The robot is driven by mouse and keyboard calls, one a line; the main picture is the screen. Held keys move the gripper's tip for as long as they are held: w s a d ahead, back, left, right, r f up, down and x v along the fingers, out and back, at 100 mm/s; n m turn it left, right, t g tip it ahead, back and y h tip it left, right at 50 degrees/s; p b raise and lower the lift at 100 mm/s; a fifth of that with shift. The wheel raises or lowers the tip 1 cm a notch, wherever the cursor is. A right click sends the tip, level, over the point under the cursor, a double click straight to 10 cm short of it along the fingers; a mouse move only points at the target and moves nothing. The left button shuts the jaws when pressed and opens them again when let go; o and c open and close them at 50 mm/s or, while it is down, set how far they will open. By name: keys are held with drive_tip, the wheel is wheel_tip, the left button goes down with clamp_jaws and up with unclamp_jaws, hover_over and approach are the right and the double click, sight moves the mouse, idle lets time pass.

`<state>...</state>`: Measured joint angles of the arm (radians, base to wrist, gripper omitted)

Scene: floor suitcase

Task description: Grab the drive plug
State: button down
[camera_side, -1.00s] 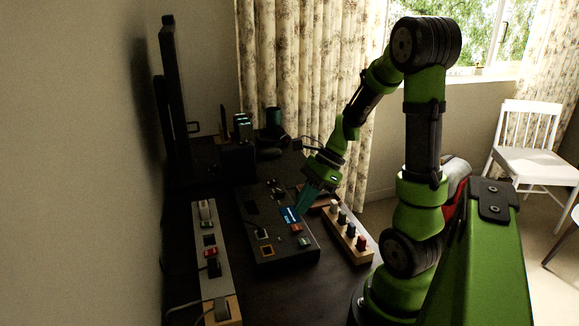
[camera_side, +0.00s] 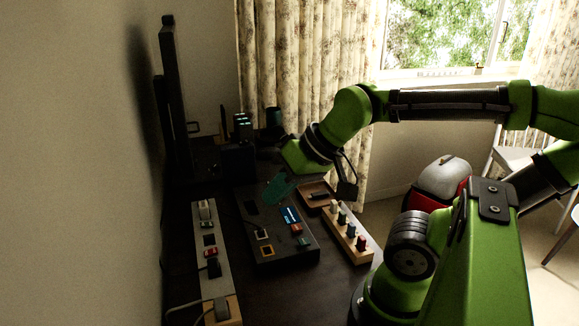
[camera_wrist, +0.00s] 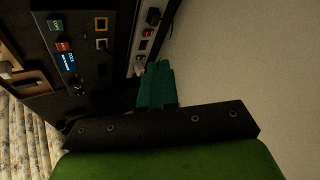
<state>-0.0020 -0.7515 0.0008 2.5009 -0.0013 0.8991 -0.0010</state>
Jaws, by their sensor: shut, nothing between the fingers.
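I cannot tell for sure which item is the drive plug. A small dark item (camera_side: 319,196) lies in a brown wooden tray (camera_side: 329,206) behind the plug rack. Several coloured plugs or knobs stand on a light wooden rack (camera_side: 366,254); its near one is red (camera_side: 361,243). A black panel (camera_side: 283,256) with a blue screen (camera_side: 290,214) and coloured sockets lies to the rack's left. My gripper (camera_side: 269,198) has teal fingers, shut and empty, above the far part of the panel. In the wrist view the shut fingers (camera_wrist: 158,68) show beside the panel (camera_wrist: 122,65).
A grey strip (camera_side: 204,237) with switches and sockets runs along the left of the dark desk. A monitor (camera_side: 175,100) and dark cylinders (camera_side: 242,128) stand at the back. A wall is close on the left. Bare desk shows in front of the panel.

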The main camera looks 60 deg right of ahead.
drive_tip(key=c, duration=1)
unclamp_jaws()
drive_tip(key=m+g+h, duration=0.2)
drive_tip(key=m+g, duration=0.3)
drive_tip(key=g, duration=0.2)
hover_over(260, 227)
wheel_tip(260, 227, down, 4)
wheel_tip(260, 227, down, 16)
drive_tip(key=shift+f, duration=0.25)
